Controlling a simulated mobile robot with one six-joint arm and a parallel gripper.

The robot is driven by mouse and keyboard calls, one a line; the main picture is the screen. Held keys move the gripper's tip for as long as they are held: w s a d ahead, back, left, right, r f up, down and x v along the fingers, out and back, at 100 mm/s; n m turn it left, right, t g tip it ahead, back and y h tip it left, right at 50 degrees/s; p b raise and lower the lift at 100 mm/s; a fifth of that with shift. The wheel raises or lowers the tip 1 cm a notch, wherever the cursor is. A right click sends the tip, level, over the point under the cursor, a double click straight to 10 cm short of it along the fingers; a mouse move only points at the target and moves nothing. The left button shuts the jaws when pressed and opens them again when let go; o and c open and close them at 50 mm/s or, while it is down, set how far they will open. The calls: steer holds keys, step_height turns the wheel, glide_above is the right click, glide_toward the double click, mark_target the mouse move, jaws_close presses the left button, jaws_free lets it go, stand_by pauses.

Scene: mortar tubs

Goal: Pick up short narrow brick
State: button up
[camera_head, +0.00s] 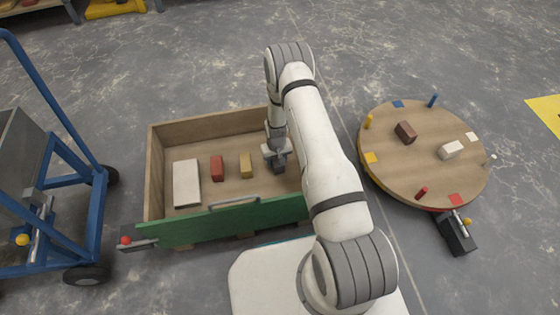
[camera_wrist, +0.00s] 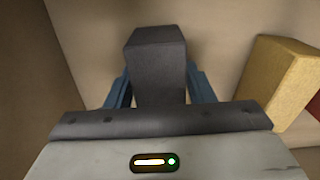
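A dark grey brick (camera_head: 279,168) is at the right part of the wooden box, under my gripper (camera_head: 277,152). In the wrist view the dark grey brick (camera_wrist: 158,65) fills the space between the two blue fingers of my gripper (camera_wrist: 160,88). One finger lies along each side of it, with no clear gap. Its lower part is hidden by the gripper body. I cannot tell whether it rests on the box floor. A yellow brick (camera_head: 246,165) and a red brick (camera_head: 217,168) lie to its left; the yellow brick also shows in the wrist view (camera_wrist: 280,80).
The wooden box (camera_head: 160,160) has a green front board (camera_head: 240,220) with a handle. A white slab (camera_head: 186,183) lies at its left. A round table (camera_head: 420,165) with a brown brick (camera_head: 405,131) and a white brick (camera_head: 451,150) stands right. A blue cart (camera_head: 90,220) stands left.

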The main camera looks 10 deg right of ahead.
steer(key=c, duration=0.9)
steer(key=shift+c, duration=0.3)
steer(key=shift+r, duration=0.1)
